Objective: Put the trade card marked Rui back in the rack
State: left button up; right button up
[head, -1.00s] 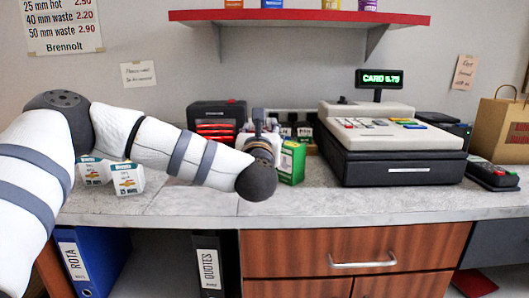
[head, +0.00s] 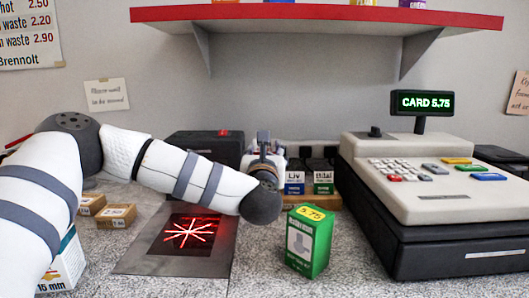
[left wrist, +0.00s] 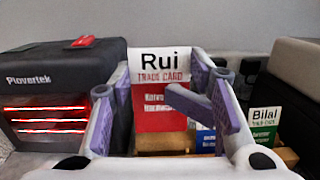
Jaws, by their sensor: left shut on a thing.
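The trade card marked Rui (left wrist: 162,95), red with a white top, stands upright between the purple-padded fingers of my left gripper (left wrist: 165,100) in the left wrist view. That gripper is shut on it. The wooden rack (left wrist: 163,142) shows behind and below the card; I cannot tell whether the card's lower edge touches it. In the head view my left gripper (head: 263,142) is at the left end of the rack (head: 328,202), its fingers partly hidden by my wrist. The blue Liv card (head: 294,183) and green Bilal card (head: 323,183) stand in the rack. My right gripper is out of view.
A green box (head: 309,241) stands on the counter in front of the rack. The till (head: 430,205) is on the right. A dark scanner (left wrist: 62,95) is left of my gripper, and its glass plate (head: 188,234) lies in the counter. A red-edged shelf (head: 330,15) hangs above.

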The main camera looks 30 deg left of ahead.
pick_arm(q)
jog(key=shift+w+a+f, duration=0.1)
jog(key=shift+w+f, duration=0.05)
jog(key=shift+f, duration=0.3)
jog(key=shift+w+a+f+b, duration=0.3)
jog(key=shift+w+f+b, duration=0.2)
jog(key=shift+f, duration=0.85)
jog(key=shift+w+a+f+b, duration=0.3)
jog(key=shift+f+b, duration=0.25)
jog(key=shift+f, duration=0.75)
jog(key=shift+w+a+f+b, duration=0.25)
jog(key=shift+w+f+b, duration=0.25)
jog(key=shift+f, duration=0.85)
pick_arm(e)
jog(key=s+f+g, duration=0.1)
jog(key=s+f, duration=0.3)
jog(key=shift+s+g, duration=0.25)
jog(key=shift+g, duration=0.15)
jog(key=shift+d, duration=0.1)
pick_arm(q)
jog(key=o, duration=1)
jog(key=shift+c, duration=0.2)
jog(key=v, duration=1.2)
